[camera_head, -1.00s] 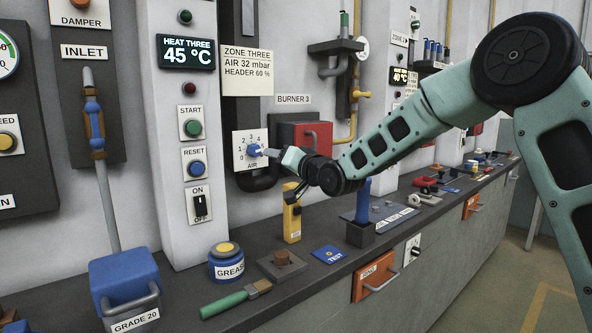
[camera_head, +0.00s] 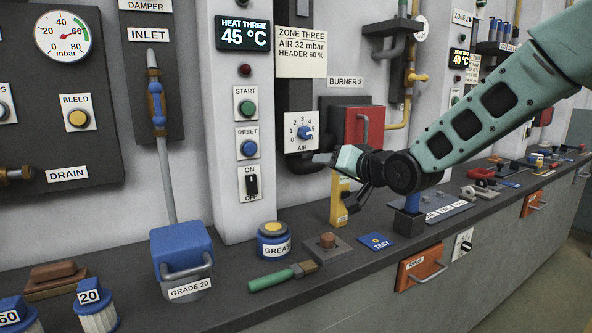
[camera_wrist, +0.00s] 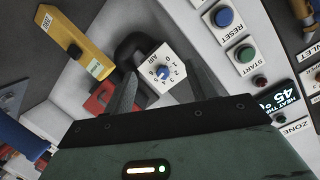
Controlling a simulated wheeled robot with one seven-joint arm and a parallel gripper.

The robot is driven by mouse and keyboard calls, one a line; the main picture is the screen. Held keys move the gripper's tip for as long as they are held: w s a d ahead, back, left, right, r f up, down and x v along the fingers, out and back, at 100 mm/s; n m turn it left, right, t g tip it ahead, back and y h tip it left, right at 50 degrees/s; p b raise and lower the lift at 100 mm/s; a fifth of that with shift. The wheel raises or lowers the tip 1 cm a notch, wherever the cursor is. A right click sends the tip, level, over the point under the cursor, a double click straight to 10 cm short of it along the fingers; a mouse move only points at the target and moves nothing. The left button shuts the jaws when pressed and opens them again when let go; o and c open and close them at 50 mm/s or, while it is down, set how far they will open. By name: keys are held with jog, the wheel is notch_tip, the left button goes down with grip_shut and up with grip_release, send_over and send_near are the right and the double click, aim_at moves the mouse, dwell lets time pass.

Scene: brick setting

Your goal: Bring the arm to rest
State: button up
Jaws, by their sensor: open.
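My gripper (camera_head: 334,160) is in front of the wall panel, a little below and to the right of the blue AIR knob (camera_head: 305,132). In the wrist view my gripper's (camera_wrist: 160,90) two fingers stand apart with nothing held, and the AIR knob (camera_wrist: 163,72) on its white dial plate shows beyond and between them. The gripper is apart from the knob. My arm reaches in from the upper right.
The bench (camera_head: 300,290) below holds a yellow device (camera_head: 339,200), a GREASE tin (camera_head: 273,240), a green-handled brush (camera_head: 283,275), a blue TEST card (camera_head: 377,241) and a blue GRADE 20 bin (camera_head: 182,258). A red burner box (camera_head: 364,124) is behind the arm.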

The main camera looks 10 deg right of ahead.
jog(key=s+a+f+n+g+h+p, duration=0.1)
jog(key=s+a+f+g, duration=0.15)
jog(key=s, duration=0.25)
jog(key=s+a+f+n+g+p, duration=0.1)
jog(key=s+a+f+n+g, duration=0.15)
jog(key=s, duration=0.35)
jog(key=s+d+f+n+g+h+p, duration=0.1)
jog(key=s+g, duration=0.3)
jog(key=s, duration=1.1)
jog(key=s+d+f+n+g+h+p, duration=0.2)
jog(key=s+f+n+g+h, duration=0.1)
jog(key=s, duration=1.2)
jog(key=shift+s+f+n+g+h, duration=0.2)
jog(key=shift+n+g+h, duration=0.35)
jog(key=shift+g, duration=0.55)
